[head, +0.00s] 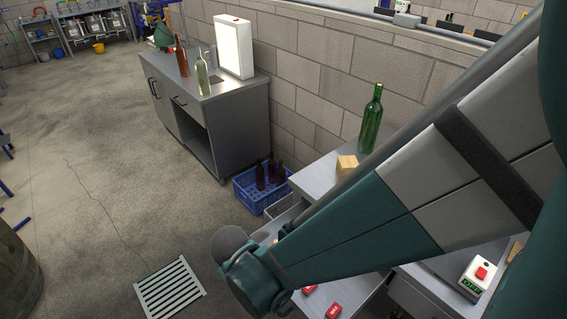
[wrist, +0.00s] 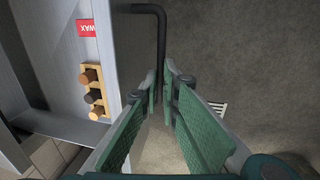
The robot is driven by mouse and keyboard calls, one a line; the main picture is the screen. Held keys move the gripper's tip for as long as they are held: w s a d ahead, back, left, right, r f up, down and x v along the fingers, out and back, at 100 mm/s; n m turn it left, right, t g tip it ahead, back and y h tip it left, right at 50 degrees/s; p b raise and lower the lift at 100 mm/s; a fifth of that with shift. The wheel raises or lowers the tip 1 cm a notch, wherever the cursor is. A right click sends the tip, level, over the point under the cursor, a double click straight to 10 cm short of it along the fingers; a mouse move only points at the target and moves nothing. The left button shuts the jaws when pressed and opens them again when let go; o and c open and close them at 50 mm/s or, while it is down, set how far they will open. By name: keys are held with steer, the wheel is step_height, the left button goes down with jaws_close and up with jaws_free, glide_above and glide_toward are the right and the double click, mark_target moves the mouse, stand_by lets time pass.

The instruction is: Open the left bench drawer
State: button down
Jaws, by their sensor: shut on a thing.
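The bench drawer (wrist: 55,60) stands pulled out in the wrist view, with its inside showing. It holds a red box marked WAX (wrist: 86,28) and a wooden block with brown corks or stoppers (wrist: 92,90). A dark bar handle (wrist: 161,38) runs along its front. My gripper (wrist: 167,82) is shut on this handle, whose lower end passes between the green-padded fingertips. In the head view, my arm covers my gripper and much of the drawer. Red boxes (head: 333,311) show below my arm there.
A green bottle (head: 371,120) and a yellowish block (head: 347,165) stand on the bench top (head: 318,176). A blue crate (head: 250,194) with brown bottles is on the floor beside the bench. Open floor lies left, with a drain grate (head: 170,289). A scale-like device (head: 474,278) is at right.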

steer(key=shift+s+a, duration=0.35)
steer(key=shift+s, duration=0.05)
steer(key=shift+f, duration=0.1)
steer(key=c, duration=2.6)
jaws_free()
steer(key=shift+o, duration=0.2)
step_height(320, 180, up, 12)
steer(key=s+a, duration=0.1)
steer(key=shift+s+a, duration=0.25)
steer(key=shift+a, duration=0.05)
